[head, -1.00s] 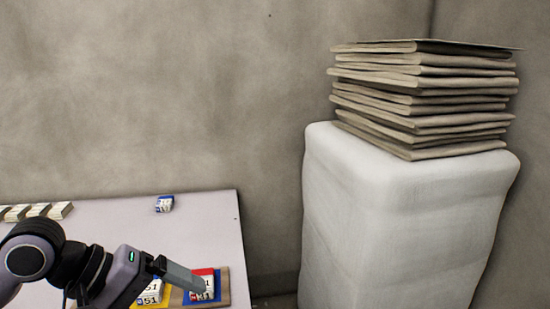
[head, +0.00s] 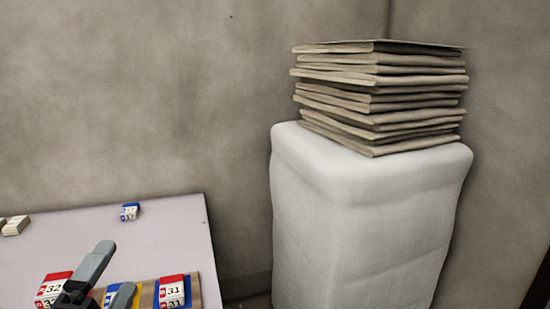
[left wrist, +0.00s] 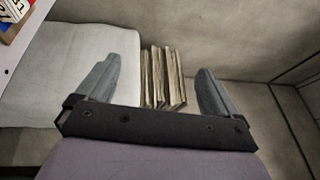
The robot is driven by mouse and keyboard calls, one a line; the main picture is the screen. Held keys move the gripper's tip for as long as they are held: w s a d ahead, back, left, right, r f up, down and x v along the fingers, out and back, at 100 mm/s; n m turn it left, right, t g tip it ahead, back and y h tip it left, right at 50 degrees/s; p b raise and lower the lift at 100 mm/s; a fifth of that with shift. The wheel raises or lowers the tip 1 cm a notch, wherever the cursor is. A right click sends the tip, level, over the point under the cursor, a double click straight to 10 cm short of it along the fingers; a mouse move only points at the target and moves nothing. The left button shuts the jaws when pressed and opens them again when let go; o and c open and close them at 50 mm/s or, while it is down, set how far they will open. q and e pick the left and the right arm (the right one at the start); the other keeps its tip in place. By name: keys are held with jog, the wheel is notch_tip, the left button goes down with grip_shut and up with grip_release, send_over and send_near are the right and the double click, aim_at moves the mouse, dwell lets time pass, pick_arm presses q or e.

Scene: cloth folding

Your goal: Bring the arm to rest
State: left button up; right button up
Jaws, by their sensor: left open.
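My left gripper (head: 118,266) is at the lower left of the head view, above the table (head: 175,230). Its two grey fingers are spread apart. In the left wrist view the gripper (left wrist: 160,80) is open with nothing between its fingers. A stack of folded grey-brown sheets (head: 380,95) shows beyond the fingertips there (left wrist: 162,78), well away from them. My right gripper is in neither view.
Red-and-white numbered blocks (head: 172,292) and (head: 52,286) are close to the left gripper, on or by a wooden board (head: 196,290). A small blue-and-white block (head: 130,211) stands farther back. A tall white padded block (head: 360,220) bears the stack.

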pick_arm(q)
notch_tip(320, 180, down, 9)
jog(key=s+a+n+g+y, duration=0.3)
jog(key=n+g, duration=0.2)
jog(key=n, duration=0.2)
jog(key=s+d+f+n+g+h, duration=0.1)
jog(key=s+d+f+n+g, duration=0.1)
jog(key=s+f+n+g, duration=0.5)
jog(key=s+d+f+n+g+h, duration=0.15)
jog(key=s+f+g, duration=0.25)
jog(key=s+f, duration=0.55)
jog(key=w+d+f+t+h+b, duration=0.1)
jog(key=w+d+f+t+b, duration=0.15)
jog(key=f+b, duration=0.4)
jog(key=w+d+f+t+h+b, duration=0.1)
jog(key=w+d+f+t+b, duration=0.2)
jog(key=f, duration=0.7)
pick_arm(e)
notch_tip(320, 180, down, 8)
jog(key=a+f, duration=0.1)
pick_arm(q)
notch_tip(320, 180, up, 14)
jog(key=a+p, duration=0.2)
jog(key=p, duration=1.3)
jog(key=shift+t+p, duration=0.3)
jog(key=shift+t, duration=0.15)
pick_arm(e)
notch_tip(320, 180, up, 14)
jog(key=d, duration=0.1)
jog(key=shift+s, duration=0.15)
